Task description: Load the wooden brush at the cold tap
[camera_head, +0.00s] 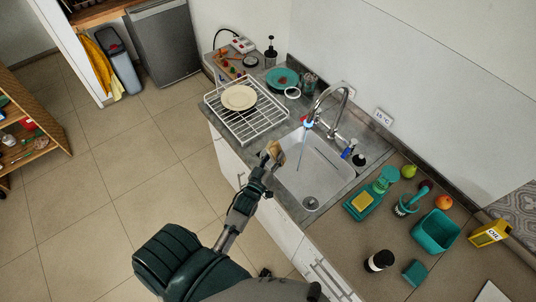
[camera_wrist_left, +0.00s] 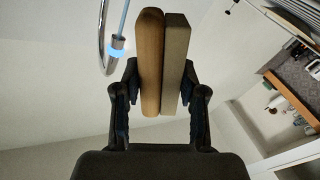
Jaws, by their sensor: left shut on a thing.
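My left gripper (camera_head: 267,165) is shut on the wooden brush (camera_head: 275,151), at the sink's left rim. In the left wrist view, the brush (camera_wrist_left: 151,60) shows a brown wooden half beside a grey-tan half, between the two fingers of the gripper (camera_wrist_left: 161,100). The curved chrome tap (camera_head: 345,88) stands behind the sink (camera_head: 322,178). A light blue ring glows at its spout, and a thin pale blue stream runs down from it. The tap (camera_wrist_left: 103,50) and stream also show in the left wrist view. The brush is apart from the stream, to its left. My right gripper is not in view.
A white wire rack (camera_head: 247,121) with a cream plate (camera_head: 238,97) stands left of the sink. Right of it are a teal tray with a yellow sponge (camera_head: 367,200), a teal tub (camera_head: 437,231), fruit and a dark bottle (camera_head: 379,260). A temperature sign (camera_head: 383,117) is on the wall.

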